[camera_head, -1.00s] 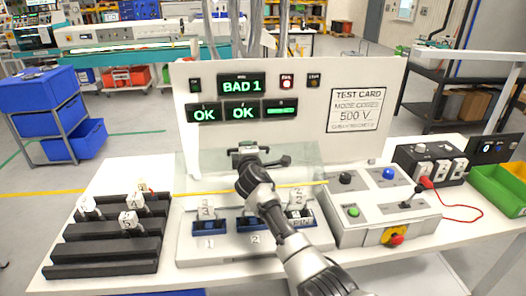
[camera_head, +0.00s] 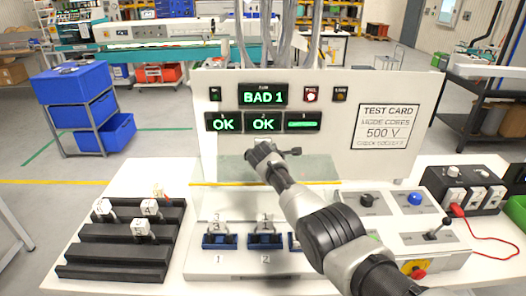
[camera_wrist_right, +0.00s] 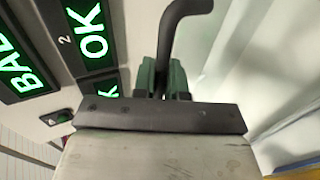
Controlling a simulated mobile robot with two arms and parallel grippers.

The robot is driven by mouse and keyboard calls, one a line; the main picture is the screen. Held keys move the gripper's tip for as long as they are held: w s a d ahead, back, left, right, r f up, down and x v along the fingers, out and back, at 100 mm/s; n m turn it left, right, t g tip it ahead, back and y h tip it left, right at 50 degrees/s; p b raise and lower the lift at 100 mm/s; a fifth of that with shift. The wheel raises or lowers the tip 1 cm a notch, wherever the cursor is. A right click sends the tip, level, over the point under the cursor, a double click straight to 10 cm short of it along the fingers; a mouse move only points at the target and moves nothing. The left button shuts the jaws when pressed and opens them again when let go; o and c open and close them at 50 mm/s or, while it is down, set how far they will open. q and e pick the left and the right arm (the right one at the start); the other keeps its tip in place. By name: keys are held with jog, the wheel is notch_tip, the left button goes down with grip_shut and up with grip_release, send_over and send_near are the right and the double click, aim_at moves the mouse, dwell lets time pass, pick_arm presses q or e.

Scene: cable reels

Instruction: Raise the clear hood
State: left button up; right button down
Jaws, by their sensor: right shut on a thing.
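The clear hood (camera_head: 222,172) is a faint see-through sheet with a yellow front edge, in front of the white display panel and above the test fixture (camera_head: 237,266). My right gripper (camera_head: 268,151) is at the hood's front, below the green OK displays. In the right wrist view, my right gripper's greenish fingers (camera_wrist_right: 163,80) are shut on a dark curved handle (camera_wrist_right: 178,35). Much of the handle is hidden by my gripper in the head view. My right arm hides the fixture's right side. My left gripper is not in view.
Blue cradles (camera_head: 267,241) with numbered reels stand on the fixture below the hood. A black stepped rack (camera_head: 115,270) with several numbered reels is at left. A control box (camera_head: 440,240) with knobs and a lever is at right. A red cable lies beyond it.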

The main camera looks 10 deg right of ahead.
jog(key=shift+w+f, duration=0.15)
jog(key=shift+f, duration=0.05)
dwell(0.4)
jog(key=c, duration=1.2)
grip_release()
jog(key=shift+r, duration=0.1)
